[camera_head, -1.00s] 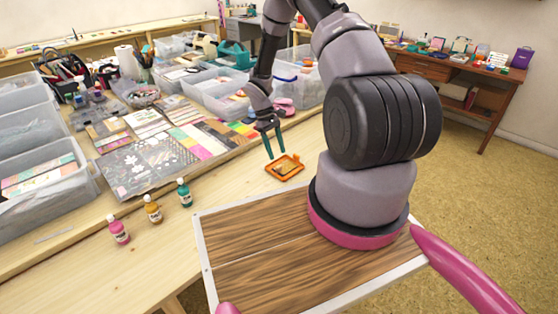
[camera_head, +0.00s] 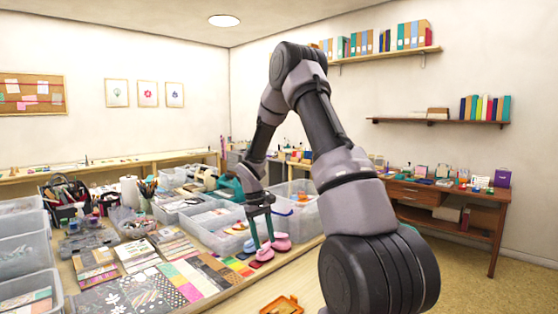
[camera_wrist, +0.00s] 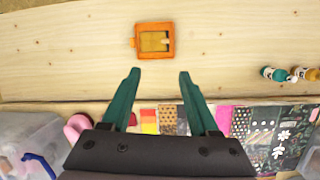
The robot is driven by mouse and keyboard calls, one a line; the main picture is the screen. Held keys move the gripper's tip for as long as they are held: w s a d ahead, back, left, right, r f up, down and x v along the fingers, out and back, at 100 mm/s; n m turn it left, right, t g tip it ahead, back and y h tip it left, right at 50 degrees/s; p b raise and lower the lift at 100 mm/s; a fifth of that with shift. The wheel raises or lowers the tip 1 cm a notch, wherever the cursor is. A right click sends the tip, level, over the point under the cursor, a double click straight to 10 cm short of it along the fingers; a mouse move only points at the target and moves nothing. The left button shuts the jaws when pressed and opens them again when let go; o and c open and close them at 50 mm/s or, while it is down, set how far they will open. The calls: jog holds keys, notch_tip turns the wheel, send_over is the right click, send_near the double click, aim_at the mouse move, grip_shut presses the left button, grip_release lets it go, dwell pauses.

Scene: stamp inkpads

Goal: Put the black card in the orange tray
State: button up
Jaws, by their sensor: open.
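The orange tray (camera_wrist: 141,52) lies on the pale wooden table, near the top middle of the wrist view. A tan and yellowish area shows inside it. In the head view only part of the tray (camera_head: 283,306) shows at the bottom edge. My gripper (camera_wrist: 159,72) is open, with two teal fingers apart and nothing between them. In the wrist view its fingertips point towards the tray and appear below it. In the head view my gripper (camera_head: 261,238) hangs above the table, beyond the tray. I cannot make out a separate black card.
Patterned paper sheets (camera_head: 185,280) lie left of the gripper, including a dark floral one (camera_wrist: 285,127). Small bottles (camera_wrist: 273,74) stand on the table. Bare wood surrounds the tray.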

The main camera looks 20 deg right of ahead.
jog(key=s+a+r+m+t, duration=0.1)
jog(key=s+r, duration=0.2)
jog(key=r, duration=0.5)
jog(key=s+a+r+m+t+y, duration=0.1)
jog(key=s+r+t, duration=0.1)
jog(key=s+r, duration=0.35)
jog(key=s+a+r+m+t, duration=0.1)
jog(key=r+m, duration=0.1)
jog(key=r, duration=0.7)
jog(key=s+a+r+m+t+y, duration=0.1)
jog(key=s+r, duration=0.3)
jog(key=s, duration=0.4)
jog(key=s+a+r+m+t+y, duration=0.1)
jog(key=s+r+t, duration=0.3)
jog(key=s, duration=0.4)
jog(key=shift+s+a+r+m+t, duration=0.3)
jog(key=shift+r+m, duration=0.2)
jog(key=shift+r, duration=0.2)
